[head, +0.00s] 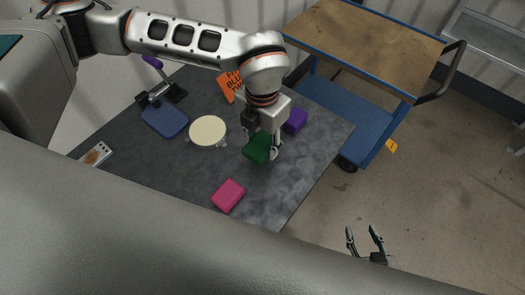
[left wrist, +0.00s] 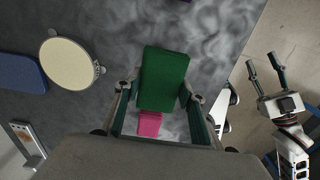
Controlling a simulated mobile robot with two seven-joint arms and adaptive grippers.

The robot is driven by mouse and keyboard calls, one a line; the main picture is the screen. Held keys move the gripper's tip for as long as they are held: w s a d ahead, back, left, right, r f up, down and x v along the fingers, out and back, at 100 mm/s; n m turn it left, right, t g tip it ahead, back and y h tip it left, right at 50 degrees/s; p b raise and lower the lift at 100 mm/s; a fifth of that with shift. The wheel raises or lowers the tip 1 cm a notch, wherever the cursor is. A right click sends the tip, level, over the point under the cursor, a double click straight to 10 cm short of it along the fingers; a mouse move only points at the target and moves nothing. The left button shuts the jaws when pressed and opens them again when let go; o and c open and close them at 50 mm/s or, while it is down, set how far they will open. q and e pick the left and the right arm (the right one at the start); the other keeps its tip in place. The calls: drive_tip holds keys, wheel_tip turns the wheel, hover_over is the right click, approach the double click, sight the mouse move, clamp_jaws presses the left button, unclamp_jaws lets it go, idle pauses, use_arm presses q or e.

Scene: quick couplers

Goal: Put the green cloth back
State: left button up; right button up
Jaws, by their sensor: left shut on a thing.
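The green cloth (head: 257,149) is a folded block over the right part of the dark table. My left gripper (head: 262,143) is shut on it. In the left wrist view the green cloth (left wrist: 163,78) sits between the two fingers (left wrist: 158,105). I cannot tell whether it touches the table. My right gripper (head: 366,243) is open and empty over the floor, right of the table. It also shows in the left wrist view (left wrist: 266,72).
A pink block (head: 228,195) and a purple block (head: 295,121) lie on the dark table (head: 180,180). A cream disc (head: 208,131), a blue pad (head: 164,120) and an orange sign (head: 230,85) are there too. A blue cart (head: 365,45) stands behind, right.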

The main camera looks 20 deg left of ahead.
sight(262, 154)
use_arm(q)
drive_tip(key=shift+f, duration=2.35)
drive_tip(key=shift+f, duration=0.3)
drive_tip(key=o, duration=1.1)
drive_tip(key=shift+r, duration=0.1)
drive_tip(key=shift+o, duration=0.2)
drive_tip(key=r, duration=0.7)
drive_tip(key=shift+w+r, duration=0.1)
drive_tip(key=shift+w, duration=0.1)
drive_tip(key=shift+r, duration=0.35)
